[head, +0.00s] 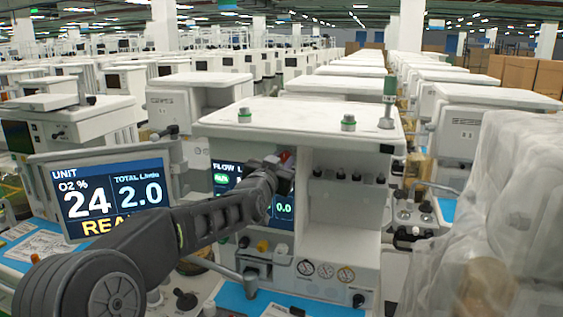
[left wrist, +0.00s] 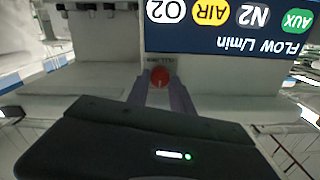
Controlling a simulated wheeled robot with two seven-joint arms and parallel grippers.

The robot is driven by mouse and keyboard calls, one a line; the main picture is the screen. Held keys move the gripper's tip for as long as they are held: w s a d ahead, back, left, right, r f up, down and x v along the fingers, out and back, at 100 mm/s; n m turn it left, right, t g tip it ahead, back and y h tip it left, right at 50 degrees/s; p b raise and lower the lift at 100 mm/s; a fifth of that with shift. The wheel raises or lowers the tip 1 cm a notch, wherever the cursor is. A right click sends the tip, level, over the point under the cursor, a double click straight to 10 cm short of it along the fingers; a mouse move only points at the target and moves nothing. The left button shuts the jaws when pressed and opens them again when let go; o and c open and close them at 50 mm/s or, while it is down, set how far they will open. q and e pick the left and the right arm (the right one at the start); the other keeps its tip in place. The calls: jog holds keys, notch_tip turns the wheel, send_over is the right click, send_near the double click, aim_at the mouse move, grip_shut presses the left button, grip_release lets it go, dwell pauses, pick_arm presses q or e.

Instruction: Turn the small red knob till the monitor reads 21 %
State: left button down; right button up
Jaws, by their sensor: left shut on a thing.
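The small red knob (left wrist: 159,76) sits on the white cart front, beside the flow screen, in the left wrist view. My left gripper (left wrist: 160,88) has its two fingers on either side of it and is shut on it. In the head view my left gripper (head: 284,163) reaches the cart front, and only a bit of red shows at its tip. The monitor (head: 110,193) at the left reads O2 24 % and total 2.0 L/min, with a yellow word partly hidden by my arm. My right gripper is not in view.
The flow screen (head: 226,177) is partly covered by my left arm; it also shows upside down in the left wrist view (left wrist: 230,38). Gauges (head: 325,270) sit low on the cart (head: 300,118). Clear plastic wrapping (head: 490,220) stands at the right. Rows of carts fill the background.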

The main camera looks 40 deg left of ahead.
pick_arm(q)
jog(key=n+b, duration=0.1)
jog(key=b, duration=0.1)
jog(key=n+b, duration=0.1)
jog(key=b, duration=0.1)
jog(key=shift+f+n, duration=0.3)
jog(key=shift+d+r+n+b, duration=0.1)
jog(key=shift+n+b, duration=0.55)
jog(key=shift+n, duration=0.05)
jog(key=shift+r+n, duration=0.15)
jog(key=shift+n, duration=0.15)
jog(key=shift+r, duration=0.1)
jog(key=c, duration=1.1)
grip_release()
